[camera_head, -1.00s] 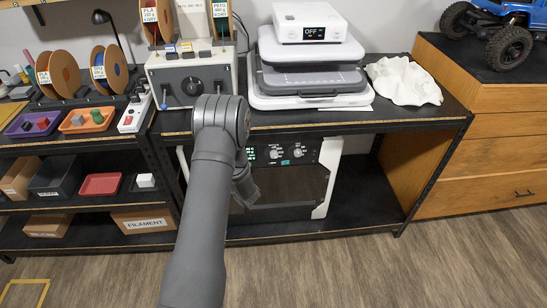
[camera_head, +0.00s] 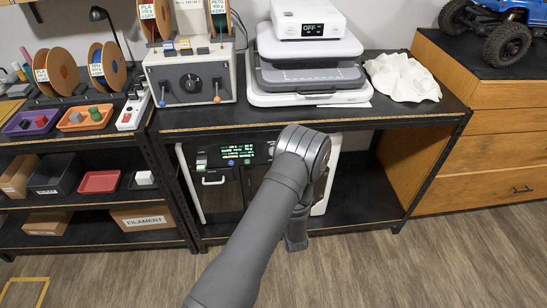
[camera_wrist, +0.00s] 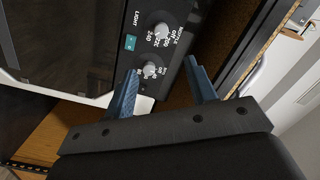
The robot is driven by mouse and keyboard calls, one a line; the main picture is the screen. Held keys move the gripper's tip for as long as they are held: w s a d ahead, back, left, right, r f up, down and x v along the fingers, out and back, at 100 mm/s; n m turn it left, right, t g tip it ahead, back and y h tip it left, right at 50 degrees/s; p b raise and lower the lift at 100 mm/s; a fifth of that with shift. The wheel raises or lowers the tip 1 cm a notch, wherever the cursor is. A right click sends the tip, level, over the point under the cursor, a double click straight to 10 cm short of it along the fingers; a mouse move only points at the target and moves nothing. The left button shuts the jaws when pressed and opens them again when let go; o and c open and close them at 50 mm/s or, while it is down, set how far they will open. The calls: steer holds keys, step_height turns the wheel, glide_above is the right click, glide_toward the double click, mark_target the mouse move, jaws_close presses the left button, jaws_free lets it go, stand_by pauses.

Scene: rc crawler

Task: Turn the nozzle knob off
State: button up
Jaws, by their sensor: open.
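In the wrist view, a dark panel carries two light round knobs. The knob farther from my gripper (camera_wrist: 162,31) has small print beside it that seems to read NOZZLE, with numbers around 200 to 240. The nearer knob (camera_wrist: 151,69) has small print too fine to read. I cannot tell either knob's setting. My gripper (camera_wrist: 163,76) is open with blue fingers. The nearer knob shows between the fingertips, and no contact is clear. The machine's lit screen (camera_head: 238,155) shows left of my arm.
The machine sits on a shelf under a black worktop (camera_head: 345,118). A teal light button (camera_wrist: 130,42) is on the same panel. Floor in front is clear.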

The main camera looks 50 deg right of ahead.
steer(key=x, duration=1.7)
steer(key=shift+r, duration=0.25)
steer(key=shift+d, duration=0.15)
steer(key=shift+c, duration=0.4)
steer(key=c, duration=0.9)
steer(key=shift+n, duration=0.3)
steer(key=n+g, duration=0.1)
steer(key=n, duration=1.1)
steer(key=n+g+h, duration=0.1)
steer(key=n, duration=1.1)
steer(key=shift+r, duration=0.2)
steer(key=shift+n+h, duration=0.3)
steer(key=shift+n, duration=0.2)
